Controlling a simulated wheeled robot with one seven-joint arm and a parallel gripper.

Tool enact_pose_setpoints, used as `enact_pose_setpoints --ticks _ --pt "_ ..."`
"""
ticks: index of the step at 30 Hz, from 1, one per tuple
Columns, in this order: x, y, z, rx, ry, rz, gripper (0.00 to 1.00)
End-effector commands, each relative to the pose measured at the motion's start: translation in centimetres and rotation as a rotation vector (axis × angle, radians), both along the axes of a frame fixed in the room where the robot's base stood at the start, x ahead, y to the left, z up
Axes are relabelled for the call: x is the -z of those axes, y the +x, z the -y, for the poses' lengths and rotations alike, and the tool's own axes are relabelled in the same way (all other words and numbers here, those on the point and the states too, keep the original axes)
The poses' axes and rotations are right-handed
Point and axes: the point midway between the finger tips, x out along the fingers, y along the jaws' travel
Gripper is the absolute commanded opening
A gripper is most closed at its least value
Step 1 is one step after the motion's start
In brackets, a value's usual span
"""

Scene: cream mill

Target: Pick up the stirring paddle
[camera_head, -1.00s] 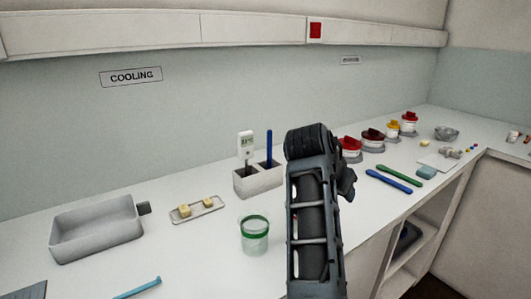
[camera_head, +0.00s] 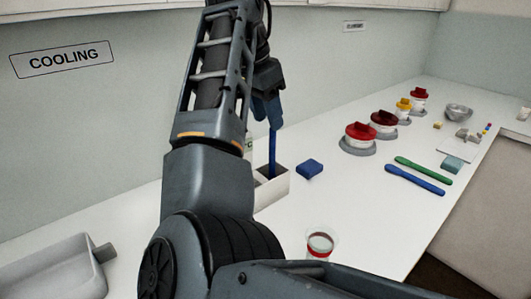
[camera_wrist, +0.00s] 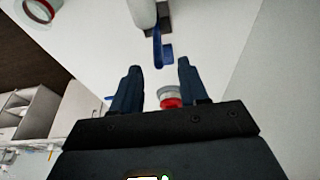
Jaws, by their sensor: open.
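The stirring paddle (camera_head: 272,155) is a blue stick that stands upright in a slot of the pale grey holder (camera_head: 276,188). In the head view my gripper (camera_head: 267,112) is just above its top end. In the wrist view my gripper (camera_wrist: 157,72) is open, with its two dark fingers apart and nothing between the tips. The blue paddle (camera_wrist: 157,42) shows just beyond the fingertips there, apart from them. My arm hides part of the holder and most of the thermometer beside it.
A blue block (camera_head: 309,168) lies right of the holder. A red-banded cup (camera_head: 320,243) stands in front. A blue spatula (camera_head: 414,180) and a green spatula (camera_head: 424,170) lie to the right, near red-lidded jars (camera_head: 360,137). A grey tray (camera_head: 55,268) is at left.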

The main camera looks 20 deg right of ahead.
Motion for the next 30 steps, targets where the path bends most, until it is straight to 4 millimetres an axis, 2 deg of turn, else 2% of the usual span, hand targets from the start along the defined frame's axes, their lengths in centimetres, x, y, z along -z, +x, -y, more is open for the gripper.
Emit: enact_pose_setpoints --ticks 11,21,30 --pt "2.9 0.1 0.8 -0.002 0.000 -0.001 0.44" --pt "7.0 0.0 1.9 -0.001 -0.001 0.000 0.44" --pt "7.6 0.1 2.0 -0.001 -0.001 0.001 0.44"
